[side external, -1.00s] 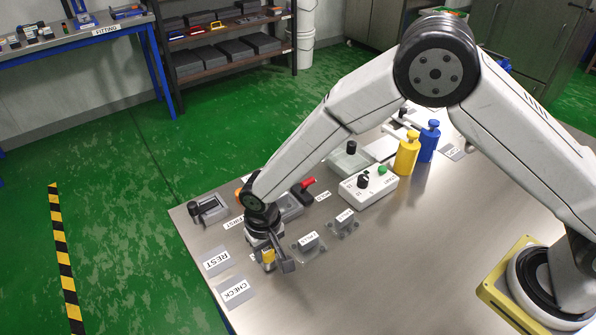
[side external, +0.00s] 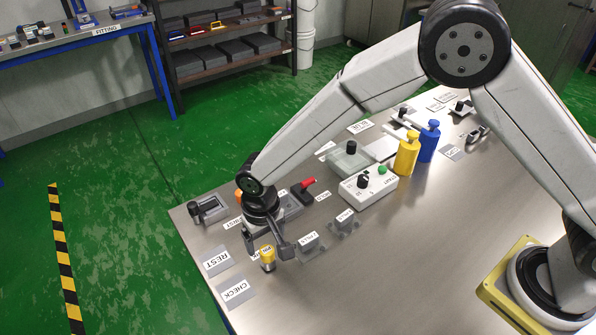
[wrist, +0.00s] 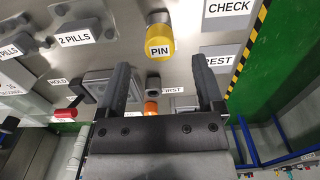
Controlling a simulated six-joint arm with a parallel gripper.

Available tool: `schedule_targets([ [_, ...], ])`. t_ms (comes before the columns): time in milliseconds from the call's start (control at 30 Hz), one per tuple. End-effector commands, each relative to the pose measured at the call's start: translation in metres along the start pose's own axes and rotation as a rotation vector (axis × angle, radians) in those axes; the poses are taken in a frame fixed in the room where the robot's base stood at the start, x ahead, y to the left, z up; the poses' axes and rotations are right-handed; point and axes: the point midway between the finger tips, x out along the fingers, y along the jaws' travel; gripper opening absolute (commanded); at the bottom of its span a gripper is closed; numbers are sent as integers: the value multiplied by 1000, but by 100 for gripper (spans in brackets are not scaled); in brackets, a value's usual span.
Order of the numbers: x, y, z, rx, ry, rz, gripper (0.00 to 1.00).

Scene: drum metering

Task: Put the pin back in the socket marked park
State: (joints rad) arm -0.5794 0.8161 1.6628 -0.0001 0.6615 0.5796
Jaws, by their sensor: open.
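The pin (side external: 267,254) is a yellow-topped piece with a grey lower part, standing upright near the table's front left corner. In the wrist view its yellow head (wrist: 159,47), labelled PIN, is beyond the fingertips. My gripper (side external: 267,244) is open and empty, just above and behind the pin in the side view. In the wrist view my gripper (wrist: 163,80) has its two fingers wide apart with nothing between them. I cannot read a park label in any view. A label beside the pin is mostly hidden by it, and what the pin stands in is unclear.
The REST plate (side external: 216,261) and CHECK plate (side external: 236,291) lie left of the pin. Grey labelled blocks (side external: 310,242) stand to its right. A white START box (side external: 367,186), a yellow bottle (side external: 406,155) and a blue bottle (side external: 428,143) are further back. The front table area is clear.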

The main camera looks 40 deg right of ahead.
Motion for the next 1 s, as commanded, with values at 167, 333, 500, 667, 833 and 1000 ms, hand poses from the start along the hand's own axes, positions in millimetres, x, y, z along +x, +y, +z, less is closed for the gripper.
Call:
schedule_targets([
  [167,-22,0,0,0,1,-1,86],
  [333,-34,0,0,0,0,0,86],
  [500,-38,0,0,0,-1,1,86],
  [667,-37,0,0,0,-1,1,86],
  [833,-37,0,0,0,-1,1,86],
  [1000,-37,0,0,0,-1,1,86],
])
